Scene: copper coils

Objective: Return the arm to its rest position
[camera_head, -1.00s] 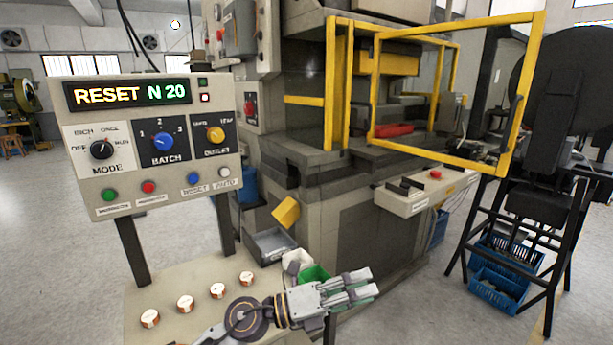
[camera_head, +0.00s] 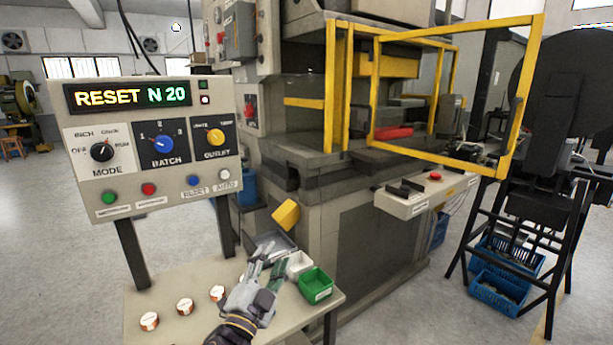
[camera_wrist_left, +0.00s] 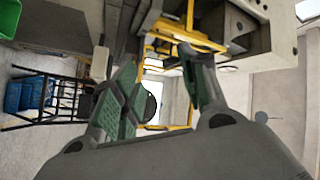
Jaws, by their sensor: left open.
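My left gripper (camera_head: 266,266) is over the cream table (camera_head: 280,330), pointing away towards the press. Its two fingers are apart with nothing between them. In the left wrist view, the open fingers (camera_wrist_left: 158,65) frame the yellow guard and the floor beyond. Three copper coils (camera_head: 184,306) show in a row on the table, left of the gripper. The gripper covers the table at the right end of that row. My right gripper is in neither view.
The control panel (camera_head: 150,150) stands behind the coils on the left. The press (camera_head: 370,230) with its open yellow guard (camera_head: 510,110) is behind the table.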

